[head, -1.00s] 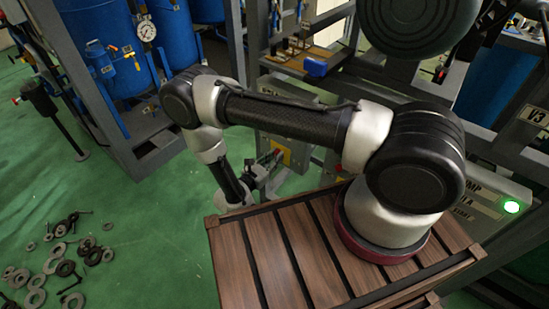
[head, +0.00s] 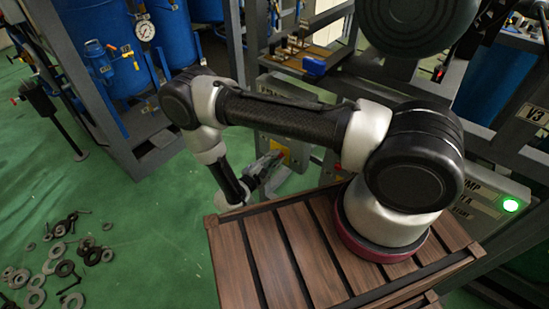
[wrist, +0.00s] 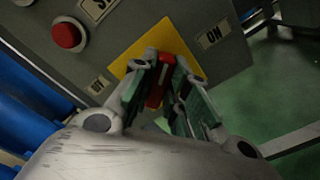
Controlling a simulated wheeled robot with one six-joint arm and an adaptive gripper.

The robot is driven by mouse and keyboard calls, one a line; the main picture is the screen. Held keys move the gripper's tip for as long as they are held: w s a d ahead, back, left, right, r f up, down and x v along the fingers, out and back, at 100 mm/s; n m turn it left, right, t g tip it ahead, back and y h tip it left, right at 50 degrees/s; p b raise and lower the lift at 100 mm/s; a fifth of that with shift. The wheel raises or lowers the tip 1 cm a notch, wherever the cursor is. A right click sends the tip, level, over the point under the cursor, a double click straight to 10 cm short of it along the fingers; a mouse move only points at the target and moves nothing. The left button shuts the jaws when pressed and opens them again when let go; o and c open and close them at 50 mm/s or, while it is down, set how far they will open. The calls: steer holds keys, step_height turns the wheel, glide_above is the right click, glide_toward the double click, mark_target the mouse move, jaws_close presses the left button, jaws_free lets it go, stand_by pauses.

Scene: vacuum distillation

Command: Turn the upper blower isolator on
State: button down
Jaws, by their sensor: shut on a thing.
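The isolator is a red handle (wrist: 156,90) on a yellow plate (wrist: 128,58) fixed to a grey panel. In the wrist view an OFF label (wrist: 98,86) is at the plate's lower left and an ON label (wrist: 213,37) at its right. My gripper (wrist: 160,78) is shut on the red handle, one finger on each side. The fingers hide part of the handle, so its exact angle is hard to read. In the head view my gripper (head: 268,166) is against the yellow plate (head: 299,152) on the grey box.
A red button (wrist: 67,35) sits on the panel near the isolator. A wooden slatted top (head: 270,250) lies under my arm base. A green light (head: 511,205) glows on the box at right. Loose rings (head: 65,260) lie on the green floor at left.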

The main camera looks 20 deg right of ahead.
steer(key=m, duration=0.7)
steer(key=shift+s+f, duration=0.1)
steer(key=shift+f, duration=0.1)
stand_by(0.4)
steer(key=c, duration=1.4)
jaws_free()
steer(key=shift+a, duration=0.1)
steer(key=v, duration=1.1)
steer(key=shift+s+a, duration=0.25)
